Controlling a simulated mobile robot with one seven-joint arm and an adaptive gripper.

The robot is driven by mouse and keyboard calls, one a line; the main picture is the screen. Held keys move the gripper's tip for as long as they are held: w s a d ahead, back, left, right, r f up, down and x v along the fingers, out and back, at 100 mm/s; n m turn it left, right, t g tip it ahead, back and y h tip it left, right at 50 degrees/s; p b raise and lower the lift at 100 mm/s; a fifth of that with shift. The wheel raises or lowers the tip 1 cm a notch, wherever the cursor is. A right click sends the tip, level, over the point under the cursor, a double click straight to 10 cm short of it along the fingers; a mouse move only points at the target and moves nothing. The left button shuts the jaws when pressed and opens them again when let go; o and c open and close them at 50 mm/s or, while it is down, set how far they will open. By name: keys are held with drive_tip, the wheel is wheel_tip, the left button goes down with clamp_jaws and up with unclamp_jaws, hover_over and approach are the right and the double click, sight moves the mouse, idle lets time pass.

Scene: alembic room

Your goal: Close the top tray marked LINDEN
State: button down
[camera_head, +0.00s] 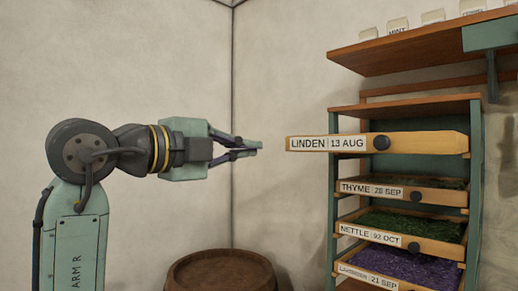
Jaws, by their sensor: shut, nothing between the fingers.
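The top tray marked LINDEN (425,142) sticks out of the top slot of the green rack, its front reaching left past the rack's post. Its label reads "LINDEN 13 AUG", and a dark round knob (381,142) sits on its front. The inside of the tray is hidden at this height. My gripper (258,147) is shut and empty. It is to the left of the tray's left end, at about the same height, with a small gap showing between them.
Below are the trays marked THYME (430,195), NETTLE (435,245) and LAVENDER (368,275), holding herbs. A wooden shelf (410,52) with small labelled containers hangs above. A barrel (222,268) stands at the lower middle.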

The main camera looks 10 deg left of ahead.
sight(300, 148)
drive_tip(key=p+x, duration=0.3)
drive_tip(key=x, duration=0.9)
drive_tip(key=shift+w+d, duration=0.2)
drive_tip(key=shift+w, duration=0.05)
drive_tip(key=shift+d, duration=0.1)
